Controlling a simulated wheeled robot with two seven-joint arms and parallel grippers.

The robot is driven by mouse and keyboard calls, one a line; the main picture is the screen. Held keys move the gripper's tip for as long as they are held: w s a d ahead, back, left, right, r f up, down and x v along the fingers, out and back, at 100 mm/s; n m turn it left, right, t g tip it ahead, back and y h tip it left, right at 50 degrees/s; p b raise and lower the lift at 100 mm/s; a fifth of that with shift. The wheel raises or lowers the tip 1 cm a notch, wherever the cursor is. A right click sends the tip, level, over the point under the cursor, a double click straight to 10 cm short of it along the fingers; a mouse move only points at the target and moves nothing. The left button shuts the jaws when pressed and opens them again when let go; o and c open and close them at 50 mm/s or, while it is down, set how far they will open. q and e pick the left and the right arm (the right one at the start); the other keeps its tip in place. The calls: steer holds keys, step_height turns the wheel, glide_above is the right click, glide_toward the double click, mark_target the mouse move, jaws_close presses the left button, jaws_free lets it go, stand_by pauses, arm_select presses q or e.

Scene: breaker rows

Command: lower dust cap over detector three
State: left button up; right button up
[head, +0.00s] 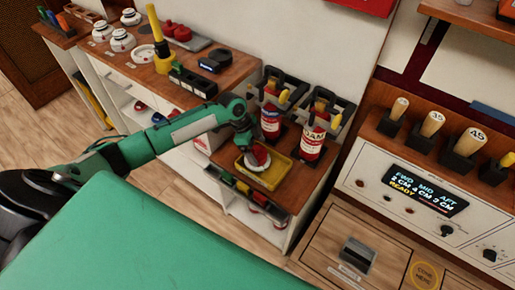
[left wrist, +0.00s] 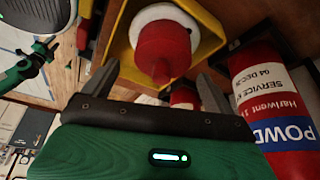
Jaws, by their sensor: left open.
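A red cap with a raised knob (left wrist: 163,50) sits on a white round piece (left wrist: 152,15) inside a yellow tray (left wrist: 210,35). The same red-and-white stack (head: 260,156) shows in the head view, partly hidden by my gripper. I cannot tell which detector it is. My left gripper (head: 247,146) is over the tray (head: 277,175). In the left wrist view my left gripper (left wrist: 157,88) is open and empty, with one finger on each side of the red knob, apart from it. White detectors (head: 122,40) and red caps (head: 180,33) stand on the far left bench. My right gripper is not in view.
Red-and-white extinguishers (head: 312,137) stand in racks close behind the tray; one (left wrist: 275,105) is near my right-hand finger in the wrist view. Small coloured blocks (head: 242,187) line the tray's front. A control panel (head: 425,190) is at right.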

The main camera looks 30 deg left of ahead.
arm_select(q)
steer(key=v, duration=1.2)
steer(key=shift+a+r, duration=0.15)
steer(key=shift+r, duration=0.2)
